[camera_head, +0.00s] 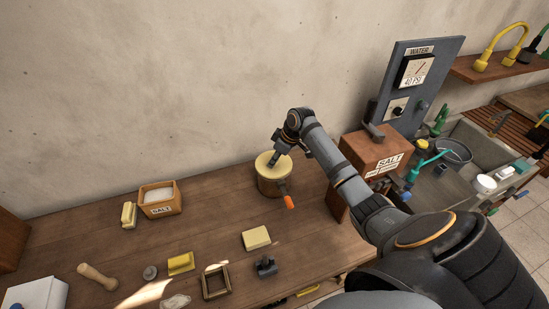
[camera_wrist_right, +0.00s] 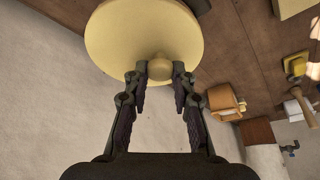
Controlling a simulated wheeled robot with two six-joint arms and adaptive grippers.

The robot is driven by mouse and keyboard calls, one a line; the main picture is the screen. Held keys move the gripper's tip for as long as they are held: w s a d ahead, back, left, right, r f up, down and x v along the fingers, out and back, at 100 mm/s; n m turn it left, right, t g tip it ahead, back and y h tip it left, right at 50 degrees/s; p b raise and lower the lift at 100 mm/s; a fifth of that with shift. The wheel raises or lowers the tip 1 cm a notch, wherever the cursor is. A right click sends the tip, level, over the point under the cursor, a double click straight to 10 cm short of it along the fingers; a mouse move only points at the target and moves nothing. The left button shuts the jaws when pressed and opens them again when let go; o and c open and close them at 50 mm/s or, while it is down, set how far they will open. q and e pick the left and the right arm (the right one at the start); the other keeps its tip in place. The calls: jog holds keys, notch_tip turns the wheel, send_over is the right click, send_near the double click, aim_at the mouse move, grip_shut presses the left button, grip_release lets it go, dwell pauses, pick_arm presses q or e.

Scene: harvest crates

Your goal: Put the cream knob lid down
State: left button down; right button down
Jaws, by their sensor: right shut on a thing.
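The cream knob lid (camera_head: 264,163) is a round pale disc over the top of a wooden crock (camera_head: 270,186) on the table. I cannot tell whether it rests on the rim or hangs just above it. My right gripper (camera_head: 275,161) reaches over the lid from the right. In the right wrist view the lid (camera_wrist_right: 130,32) fills the top, and its round knob (camera_wrist_right: 160,68) sits between the fingertips of my right gripper (camera_wrist_right: 160,75), which is shut on it. The crock is mostly hidden there. My left gripper is not in view.
A wooden salt box (camera_head: 161,199), a pale yellow block (camera_head: 256,238) and a small wooden frame (camera_head: 216,282) are on the table (camera_head: 215,215). A brown salt crate (camera_head: 375,157) stands to the right.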

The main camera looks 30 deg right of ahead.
jog(key=shift+f, duration=0.2)
jog(key=c, duration=1.1)
grip_release()
jog(key=shift+r, duration=0.1)
jog(key=b+v, duration=0.2)
jog(key=v, duration=1.1)
jog(key=shift+b, duration=0.35)
jog(key=shift+w, duration=0.1)
